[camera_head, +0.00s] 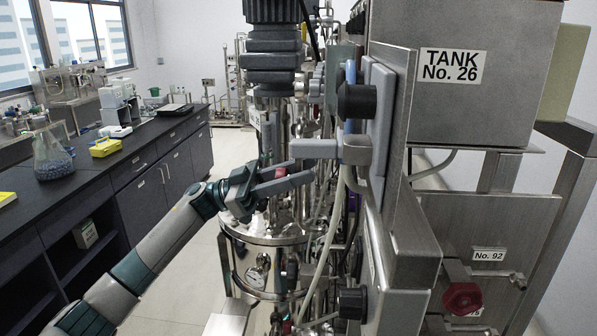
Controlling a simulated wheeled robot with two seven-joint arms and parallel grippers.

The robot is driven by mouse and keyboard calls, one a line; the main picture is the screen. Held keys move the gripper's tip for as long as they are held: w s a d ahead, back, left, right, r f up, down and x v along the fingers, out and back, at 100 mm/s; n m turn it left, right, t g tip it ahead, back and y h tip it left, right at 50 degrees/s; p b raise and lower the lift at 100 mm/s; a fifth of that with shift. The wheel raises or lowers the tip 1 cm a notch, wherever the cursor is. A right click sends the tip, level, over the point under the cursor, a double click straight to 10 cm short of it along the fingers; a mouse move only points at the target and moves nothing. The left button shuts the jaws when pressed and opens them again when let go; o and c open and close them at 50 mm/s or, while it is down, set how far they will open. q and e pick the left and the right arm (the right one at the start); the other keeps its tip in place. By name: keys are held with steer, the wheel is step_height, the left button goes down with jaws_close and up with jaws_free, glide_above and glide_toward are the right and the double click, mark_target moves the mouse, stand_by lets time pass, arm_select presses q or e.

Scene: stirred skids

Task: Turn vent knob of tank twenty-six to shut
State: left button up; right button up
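The sign "TANK No. 26" (452,66) is on a grey metal box at upper right. On the panel left of it, a black knob (357,102) sticks out, with a grey lever-like handle (316,148) below it pointing left. A second black knob (352,303) sits lower on the panel. No label reading "vent" is legible, so I cannot tell which is the vent knob. My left gripper (304,171) is open, fingers pointing right, just below the grey handle's tip in the picture. A small red part shows between its fingers; contact is unclear. My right gripper is not visible.
A steel vessel (262,240) with pipes and hoses stands behind and below the gripper. A red knob (462,298) sits under the label "No. 92" (490,255) at right. A dark lab bench (130,165) runs along the left, with clear floor beside it.

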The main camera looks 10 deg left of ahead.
arm_select(q)
steer(key=c, duration=0.5)
steer(key=shift+o, duration=0.4)
steer(key=shift+f+m+g+b, duration=0.25)
steer(key=shift+m+g+b, duration=0.15)
steer(key=shift+m+b, duration=0.5)
steer(key=m+g+b, duration=0.1)
steer(key=b, duration=0.1)
steer(key=m+b, duration=0.2)
steer(key=m+g+y+b, duration=0.1)
steer(key=m+b, duration=0.1)
steer(key=shift+s+f+g+b, duration=0.1)
steer(key=shift+s+g+b, duration=0.2)
steer(key=shift+s+m+g+y+b, duration=0.1)
steer(key=shift+m+g+y+b, duration=0.35)
steer(key=shift+m+b, duration=0.8)
steer(key=shift+m, duration=0.25)
